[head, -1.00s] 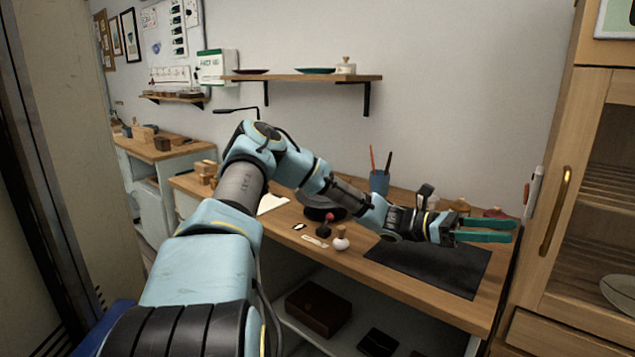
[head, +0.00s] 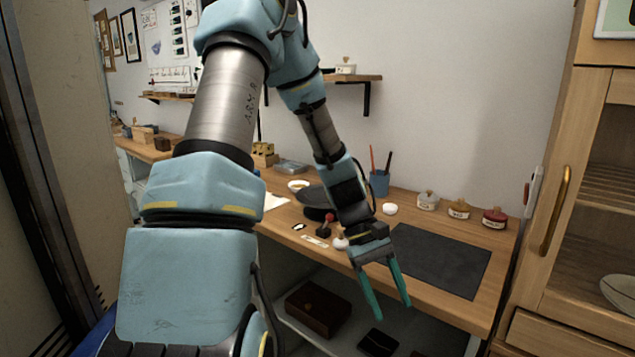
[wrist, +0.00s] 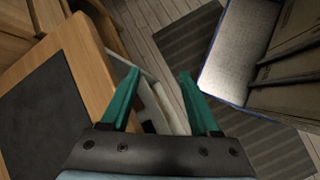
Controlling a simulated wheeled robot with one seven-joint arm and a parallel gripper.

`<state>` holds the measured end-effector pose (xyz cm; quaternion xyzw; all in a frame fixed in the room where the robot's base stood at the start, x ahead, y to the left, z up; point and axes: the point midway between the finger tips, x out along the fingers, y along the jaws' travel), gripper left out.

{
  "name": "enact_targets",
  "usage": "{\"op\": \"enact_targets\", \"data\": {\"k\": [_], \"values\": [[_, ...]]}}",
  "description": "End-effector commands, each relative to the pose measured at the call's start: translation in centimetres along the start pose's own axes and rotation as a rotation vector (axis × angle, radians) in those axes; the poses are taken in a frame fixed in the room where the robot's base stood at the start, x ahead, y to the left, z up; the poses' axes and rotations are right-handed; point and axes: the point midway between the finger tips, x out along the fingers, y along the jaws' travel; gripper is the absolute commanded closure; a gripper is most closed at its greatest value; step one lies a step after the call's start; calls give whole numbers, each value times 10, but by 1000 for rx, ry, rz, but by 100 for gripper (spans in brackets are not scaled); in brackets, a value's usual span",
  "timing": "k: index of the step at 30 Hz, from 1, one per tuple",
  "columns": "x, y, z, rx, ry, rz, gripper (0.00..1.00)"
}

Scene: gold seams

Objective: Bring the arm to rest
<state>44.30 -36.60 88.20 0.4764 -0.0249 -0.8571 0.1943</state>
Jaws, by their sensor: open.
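My gripper (head: 385,292) hangs from my raised arm in the head view, its two green fingers pointing down in front of the workbench (head: 458,312). The fingers are apart with nothing between them. In the wrist view my gripper (wrist: 158,88) also shows open and empty, beyond the bench's front edge (wrist: 92,62) and above the floor. The dark mat (head: 440,262) on the bench lies to the right of the gripper in the head view and is bare.
A white knobbed piece (head: 340,243) and a red-topped tool (head: 325,228) stand near my forearm. Several small jars (head: 459,209) line the bench's back. A tall cabinet (head: 570,200) stands at right. A brown box (head: 319,308) sits on the lower shelf.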

Motion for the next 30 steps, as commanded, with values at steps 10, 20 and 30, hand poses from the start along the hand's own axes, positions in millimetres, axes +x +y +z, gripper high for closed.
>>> {"op": "enact_targets", "data": {"k": [10,20,30], "values": [[-104,-124,-12,261,505,-239,38],[-142,-165,-1,367,669,-318,38],[-142,-165,-1,368,670,-319,38]]}}
